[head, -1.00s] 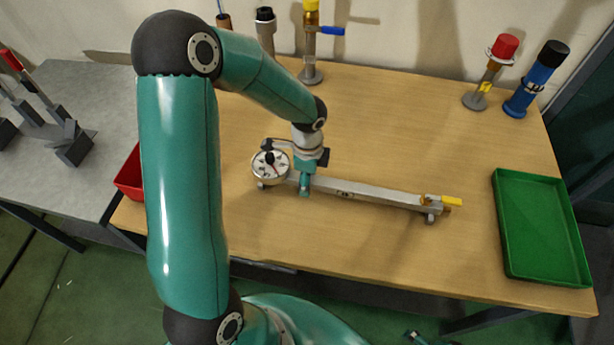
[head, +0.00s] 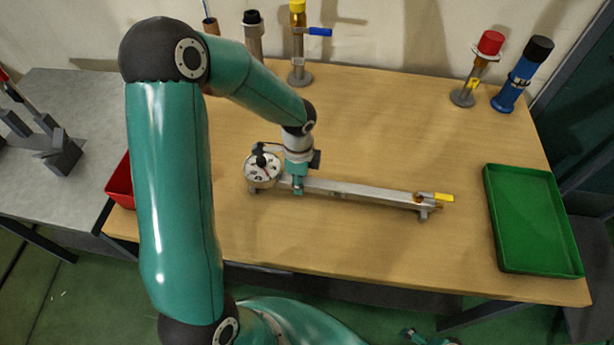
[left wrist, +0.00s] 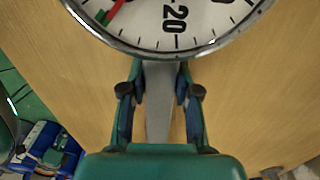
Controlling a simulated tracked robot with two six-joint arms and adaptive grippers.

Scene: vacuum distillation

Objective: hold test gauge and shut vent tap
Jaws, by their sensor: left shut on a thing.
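The test gauge (head: 262,168), a round white dial, sits at the left end of a long metal bar on the wooden bench. Its dial (left wrist: 172,22) fills the top of the left wrist view, with a red mark and the number 20. My left gripper (head: 298,188) is beside the dial, over the bar's left part. Its fingers (left wrist: 160,105) are closed about the grey piece below the dial; the exact contact is hard to see. A yellow-handled tap (head: 443,197) is at the bar's right end, away from the gripper. Small teal and dark parts at the bottom edge may be my right gripper.
A green tray (head: 492,215) is at the bench's right side. A red bin (head: 119,188) is partly hidden by my left arm. At the back stand a post with a blue lever (head: 319,32), a red-capped post (head: 478,65) and a blue cylinder (head: 522,75). The front bench is clear.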

